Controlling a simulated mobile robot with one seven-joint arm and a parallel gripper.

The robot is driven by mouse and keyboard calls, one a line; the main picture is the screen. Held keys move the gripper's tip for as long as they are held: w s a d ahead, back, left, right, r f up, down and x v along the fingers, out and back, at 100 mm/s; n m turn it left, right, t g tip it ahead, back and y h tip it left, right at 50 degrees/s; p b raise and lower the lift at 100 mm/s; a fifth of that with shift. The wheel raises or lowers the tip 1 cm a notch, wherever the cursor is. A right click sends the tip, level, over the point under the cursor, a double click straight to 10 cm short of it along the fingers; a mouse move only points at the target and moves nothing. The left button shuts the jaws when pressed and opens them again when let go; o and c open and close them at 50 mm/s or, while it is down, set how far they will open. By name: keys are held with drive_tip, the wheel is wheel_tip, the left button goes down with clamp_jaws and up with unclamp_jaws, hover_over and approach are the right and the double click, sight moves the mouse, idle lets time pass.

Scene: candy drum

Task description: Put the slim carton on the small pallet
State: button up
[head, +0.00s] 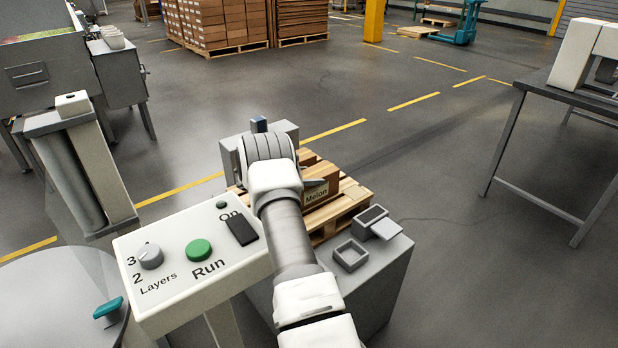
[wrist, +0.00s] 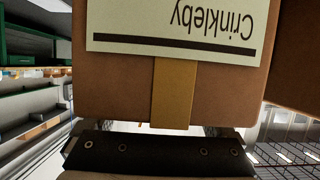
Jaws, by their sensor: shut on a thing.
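A brown carton (wrist: 170,85) fills the middle of the wrist view, with a cream label reading "Crinkleby" upside down and a strip of tan tape. My gripper (wrist: 157,140) is shut on this carton; its fingertips are largely hidden. In the head view my arm covers most of the gripper. The small pallet (head: 349,200) is wooden and lies just beyond my arm. A brown carton marked "Melon" (head: 317,196) shows over the pallet beside my wrist. I cannot tell whether it is the held one, or whether it touches the slats.
Another brown surface (wrist: 291,55) shows at the right of the wrist view. A control panel (head: 190,262) stands left of my arm. A grey stand with small open boxes (head: 351,254) is in front of the pallet. A table (head: 535,90) stands right; floor between is clear.

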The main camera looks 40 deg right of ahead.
drive_tip(key=o, duration=1.6)
drive_tip(key=shift+f, duration=0.1)
drive_tip(key=shift+c, duration=0.2)
